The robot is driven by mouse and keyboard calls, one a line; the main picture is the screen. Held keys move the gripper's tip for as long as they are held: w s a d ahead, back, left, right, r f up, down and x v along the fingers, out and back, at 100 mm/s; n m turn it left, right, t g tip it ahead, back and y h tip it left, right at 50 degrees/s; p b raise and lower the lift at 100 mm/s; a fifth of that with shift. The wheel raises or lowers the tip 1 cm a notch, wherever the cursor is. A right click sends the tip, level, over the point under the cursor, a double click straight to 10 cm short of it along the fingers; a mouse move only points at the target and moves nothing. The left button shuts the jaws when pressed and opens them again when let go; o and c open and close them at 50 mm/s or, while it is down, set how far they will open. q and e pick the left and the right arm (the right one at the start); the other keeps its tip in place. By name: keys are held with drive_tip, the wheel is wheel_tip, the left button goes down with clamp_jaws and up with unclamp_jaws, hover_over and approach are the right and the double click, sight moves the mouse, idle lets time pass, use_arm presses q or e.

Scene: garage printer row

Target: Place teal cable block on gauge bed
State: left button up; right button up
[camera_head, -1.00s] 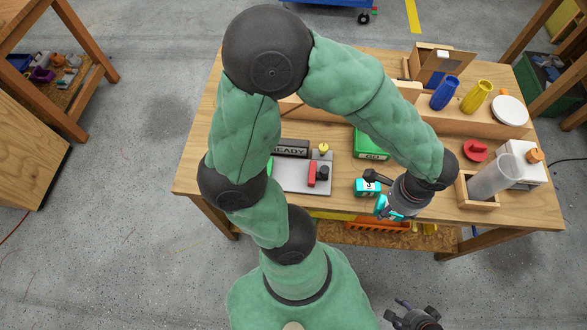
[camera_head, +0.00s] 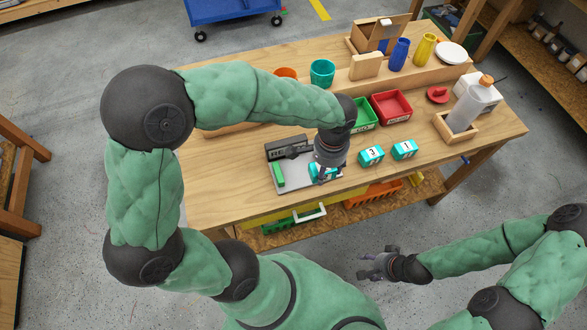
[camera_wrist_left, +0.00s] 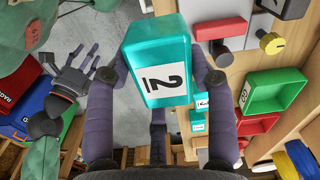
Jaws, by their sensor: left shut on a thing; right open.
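My left gripper (camera_head: 325,178) is shut on a teal cable block (camera_wrist_left: 158,62) with a white label reading 2. In the head view it is over the right part of the grey gauge bed (camera_head: 288,183), which carries a green bar (camera_head: 278,174) and a dark sign block at the back. I cannot tell whether the block touches the bed. In the left wrist view the block is between both fingers, and the bed's red lever (camera_wrist_left: 221,29) is to its right. Two other teal blocks (camera_head: 371,155) (camera_head: 404,149) stand on the table. My right gripper (camera_head: 378,264) is open and empty in front of the table.
A green tray (camera_head: 365,116) and a red tray (camera_head: 391,106) stand behind the blocks. A bottle in a wooden holder (camera_head: 457,126) is at the right. Cups and a wooden ledge (camera_head: 420,72) line the back. The table's front right is clear.

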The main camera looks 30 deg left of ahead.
use_arm(q)
drive_tip(key=b, duration=0.3)
hover_over(300, 172)
drive_tip(key=f, duration=0.7)
drive_tip(key=shift+s+d+f, duration=0.1)
drive_tip(key=shift+d+f, duration=0.05)
drive_tip(key=shift+d, duration=0.15)
drive_tip(key=shift+a+f, duration=0.2)
drive_tip(key=shift+a+f+b, duration=0.15)
drive_tip(key=shift+f+b, duration=0.5)
drive_tip(key=shift+f, duration=1.05)
drive_tip(key=shift+f, duration=0.2)
drive_tip(key=o, duration=1.2)
drive_tip(key=shift+r, duration=0.1)
wheel_tip(300, 172, up, 12)
drive_tip(key=p, duration=0.3)
drive_tip(key=shift+p, duration=0.4)
